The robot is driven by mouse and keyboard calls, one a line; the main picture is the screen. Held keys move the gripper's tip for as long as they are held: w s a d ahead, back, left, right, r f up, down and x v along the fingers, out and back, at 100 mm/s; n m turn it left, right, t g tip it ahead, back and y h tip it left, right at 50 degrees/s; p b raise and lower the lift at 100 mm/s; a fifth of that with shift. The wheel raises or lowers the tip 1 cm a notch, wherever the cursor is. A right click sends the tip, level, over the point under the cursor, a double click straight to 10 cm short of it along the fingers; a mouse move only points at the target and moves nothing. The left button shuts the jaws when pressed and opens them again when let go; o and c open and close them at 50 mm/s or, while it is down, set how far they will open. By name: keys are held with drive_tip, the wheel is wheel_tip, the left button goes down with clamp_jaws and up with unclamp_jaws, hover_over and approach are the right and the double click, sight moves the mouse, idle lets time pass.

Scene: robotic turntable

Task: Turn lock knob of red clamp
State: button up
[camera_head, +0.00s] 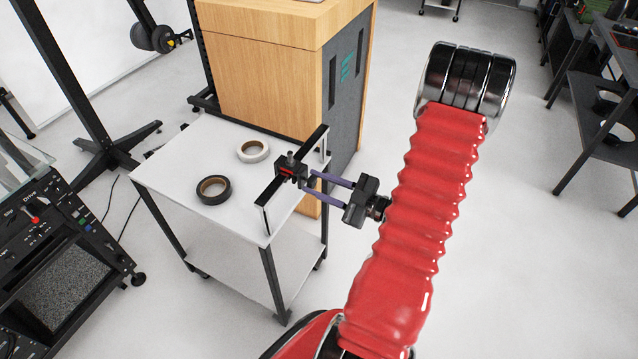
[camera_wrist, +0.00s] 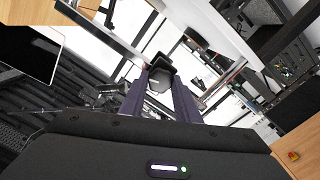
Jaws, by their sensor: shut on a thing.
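The red clamp (camera_head: 286,171) is a small dark block with a red strip, mounted on a black bar (camera_head: 270,190) at the right side of a white table. A small post sticks up from its top. My gripper (camera_head: 311,181) reaches in from the right with two purple fingers, shut on the dark lock knob on the clamp's near side. In the wrist view, the fingers of my gripper (camera_wrist: 160,92) close around the dark lock knob (camera_wrist: 160,79). The fingertips partly hide the knob, and its exact turn angle cannot be told.
The white table (camera_head: 175,165) holds a black tape roll (camera_head: 213,190) and a white tape roll (camera_head: 252,150), left of the clamp. A wooden cabinet (camera_head: 265,70) stands behind. A control panel (camera_head: 60,220) is at left.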

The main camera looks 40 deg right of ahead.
drive_tip(key=shift+a+m, duration=0.1)
drive_tip(key=shift+m, duration=1.1)
drive_tip(key=o, duration=1)
drive_tip(key=shift+o, duration=0.2)
drive_tip(key=v, duration=1.3)
drive_tip(key=shift+s, duration=0.3)
